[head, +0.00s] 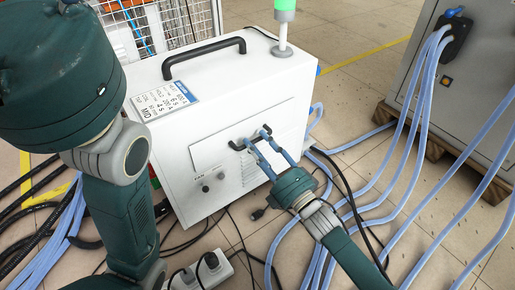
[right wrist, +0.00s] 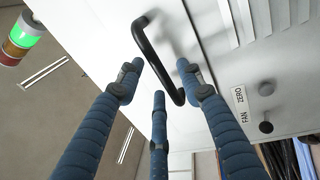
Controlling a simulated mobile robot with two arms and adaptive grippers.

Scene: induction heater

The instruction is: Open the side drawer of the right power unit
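The white power unit (head: 160,121) stands on the floor in the middle of the head view. Its side drawer front (head: 215,148) looks flush with the side. A black drawer handle (head: 243,139) sits on it and shows large in the right wrist view (right wrist: 154,58). My right gripper (head: 255,138) reaches the handle from the lower right. In the right wrist view its blue fingers (right wrist: 158,78) are spread, with the handle bar between them. I cannot tell whether any finger touches it. My left arm crosses the left side; its gripper is not visible.
The unit has a black top handle (head: 204,55) and a green signal lamp (head: 285,8). Two knobs (head: 206,188) sit below the drawer. A grey cabinet (head: 455,100) stands at right. Blue hoses (head: 365,197), black cables and a power strip (head: 203,271) cover much of the floor.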

